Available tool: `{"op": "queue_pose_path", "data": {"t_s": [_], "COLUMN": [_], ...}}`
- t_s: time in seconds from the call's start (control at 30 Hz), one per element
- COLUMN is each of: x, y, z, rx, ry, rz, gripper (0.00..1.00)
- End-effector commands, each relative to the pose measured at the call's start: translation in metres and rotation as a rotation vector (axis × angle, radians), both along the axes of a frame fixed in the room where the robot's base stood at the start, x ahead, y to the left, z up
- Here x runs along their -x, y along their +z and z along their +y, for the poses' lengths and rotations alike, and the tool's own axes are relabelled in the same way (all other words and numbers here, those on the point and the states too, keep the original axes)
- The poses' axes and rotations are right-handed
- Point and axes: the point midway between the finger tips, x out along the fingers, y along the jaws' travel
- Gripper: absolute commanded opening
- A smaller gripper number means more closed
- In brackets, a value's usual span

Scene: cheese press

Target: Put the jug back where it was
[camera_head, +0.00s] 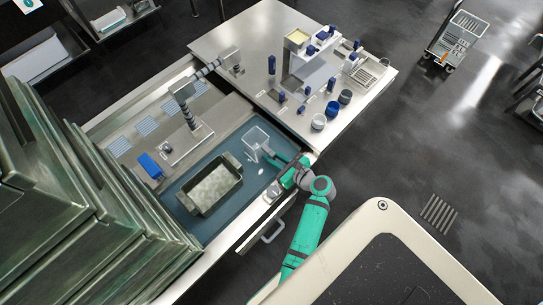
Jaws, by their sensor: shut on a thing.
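A clear jug (255,138) is at the upper right end of the blue-grey sunken basin (229,140). My gripper (268,152) reaches it from the lower right and is shut on it, at what looks like its handle side. The fingertips are small and partly hidden against the jug. I cannot tell whether the jug touches the basin floor or hangs above it.
A grey metal tub (211,190) stands in the basin left of the jug. A blue block (150,165) lies on the ledge beyond. The steel table (225,30) holds cups (319,122) and several blue-handled items. Stacked metal sheets (60,190) fill the left.

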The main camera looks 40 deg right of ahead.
Motion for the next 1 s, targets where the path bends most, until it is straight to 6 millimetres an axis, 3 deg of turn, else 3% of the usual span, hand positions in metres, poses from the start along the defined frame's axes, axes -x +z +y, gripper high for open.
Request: {"op": "queue_pose_path", "data": {"t_s": [0.03, 0.07, 0.13, 0.57, 1.0], "x": [0.0, 0.0, 0.0, 0.006, 0.08], "y": [-0.001, -0.002, -0.001, 0.003, 0.034], "z": [0.0, 0.0, 0.0, -0.001, -0.007], "rx": [0.0, -0.001, 0.0, 0.0, 0.001], "ry": [0.0, 0.001, 0.0, -0.001, -0.002], "rz": [0.0, 0.0, 0.0, 0.0, 0.0], "gripper": [0.0, 0.19, 0.36, 0.36, 0.36]}}
